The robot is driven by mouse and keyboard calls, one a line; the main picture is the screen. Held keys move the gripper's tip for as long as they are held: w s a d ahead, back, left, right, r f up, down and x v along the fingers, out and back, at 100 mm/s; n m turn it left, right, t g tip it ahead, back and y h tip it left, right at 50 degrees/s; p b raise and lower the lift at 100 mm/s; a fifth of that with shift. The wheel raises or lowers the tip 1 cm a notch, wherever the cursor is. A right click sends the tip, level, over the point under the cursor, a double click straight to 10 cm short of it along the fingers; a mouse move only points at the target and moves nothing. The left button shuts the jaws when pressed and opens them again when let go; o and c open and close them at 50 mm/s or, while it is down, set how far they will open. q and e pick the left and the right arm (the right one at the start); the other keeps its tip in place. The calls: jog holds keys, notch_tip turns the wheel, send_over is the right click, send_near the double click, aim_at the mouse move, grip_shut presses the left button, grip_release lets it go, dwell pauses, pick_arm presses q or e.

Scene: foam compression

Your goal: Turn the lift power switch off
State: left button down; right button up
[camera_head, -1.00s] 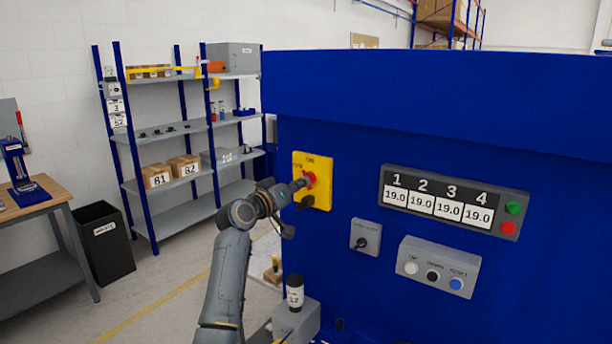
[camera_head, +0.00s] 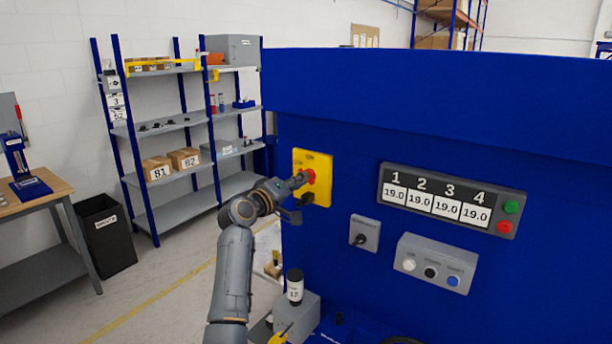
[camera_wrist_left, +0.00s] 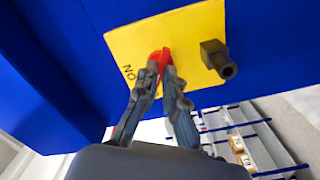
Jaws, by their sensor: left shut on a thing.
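A yellow switch plate (camera_head: 325,165) with a red handle (camera_head: 311,176) is fixed to the blue machine's left side. A dark knob-like part (camera_head: 308,196) sits below the handle. My left gripper (camera_head: 302,179) reaches the plate from the left, its fingers at the red handle. In the left wrist view, the two fingertips (camera_wrist_left: 161,68) close on the red handle (camera_wrist_left: 160,58), partly hiding it. The yellow plate (camera_wrist_left: 185,30) shows "ON" lettering there, with the dark part (camera_wrist_left: 217,58) to the right. My right gripper is not in view.
A small grey switch box (camera_head: 365,233), a grey button box (camera_head: 436,262) and a black display panel (camera_head: 452,200) reading 19.0 four times are on the blue machine (camera_head: 560,270). A shelf rack (camera_head: 180,128) and a bin (camera_head: 105,238) stand left. Floor between is clear.

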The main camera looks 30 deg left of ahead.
pick_arm(q)
jog(key=shift+n, duration=0.3)
jog(key=n, duration=0.6)
jog(key=c, duration=0.7)
grip_release()
jog(key=shift+s+a, duration=0.15)
jog(key=shift+s, duration=1.65)
jog(key=shift+s+a, duration=0.15)
jog(key=shift+s, duration=1.6)
jog(key=shift+w+f, duration=0.1)
